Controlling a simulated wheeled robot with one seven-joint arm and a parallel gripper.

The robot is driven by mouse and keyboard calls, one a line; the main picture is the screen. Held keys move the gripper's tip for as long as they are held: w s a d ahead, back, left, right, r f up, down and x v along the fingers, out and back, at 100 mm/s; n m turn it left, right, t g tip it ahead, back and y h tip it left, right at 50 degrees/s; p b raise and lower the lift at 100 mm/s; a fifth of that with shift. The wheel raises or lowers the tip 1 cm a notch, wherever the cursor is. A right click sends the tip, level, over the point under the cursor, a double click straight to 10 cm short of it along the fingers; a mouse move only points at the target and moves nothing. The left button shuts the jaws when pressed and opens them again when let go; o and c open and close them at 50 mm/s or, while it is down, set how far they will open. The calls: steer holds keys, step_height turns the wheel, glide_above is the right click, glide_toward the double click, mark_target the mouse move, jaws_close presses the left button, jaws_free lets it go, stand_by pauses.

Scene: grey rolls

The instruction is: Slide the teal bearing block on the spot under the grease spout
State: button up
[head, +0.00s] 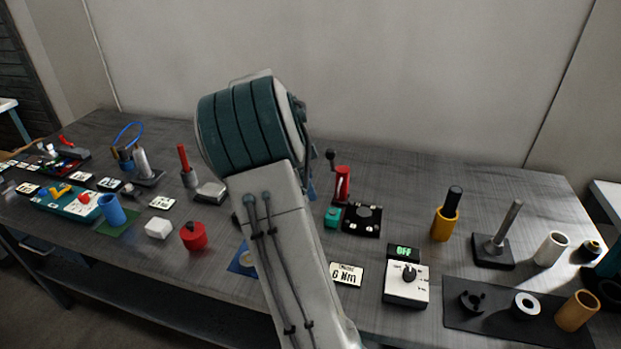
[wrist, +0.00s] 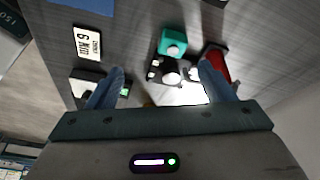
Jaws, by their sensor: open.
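The teal bearing block (head: 333,216) sits on the bench, just left of a black plate (head: 362,219) with a dark round disc. In the wrist view, the teal block (wrist: 173,42) shows a pale round spot and lies between and beyond the fingertips. A red device with a black-knobbed lever (head: 342,185) stands behind the block; it looks like the grease dispenser. Its red body also shows in the wrist view (wrist: 215,62), near the right finger. Its spout cannot be made out. My gripper (wrist: 162,72) is open and empty above this area; my arm mostly hides it in the head view.
A red canister (head: 193,236) is left of my arm. Bare bench lies behind the red device.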

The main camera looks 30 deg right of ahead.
mark_target(332, 212)
steer(key=shift+w+d+f+m+g+h, duration=0.15)
steer(key=shift+w+d+f+m+h, duration=0.1)
steer(key=shift+w+d+m, duration=0.25)
steer(key=shift+w+d+f+m+g+h, duration=0.15)
steer(key=shift+w+d+f+m, duration=0.1)
steer(key=shift+d+m, duration=0.45)
steer(key=shift+d, duration=0.1)
steer(key=x, duration=1.3)
steer(key=shift+s+d+f, duration=0.1)
steer(key=shift+s+f, duration=0.05)
steer(key=shift+f, duration=0.15)
steer(key=c, duration=1.3)
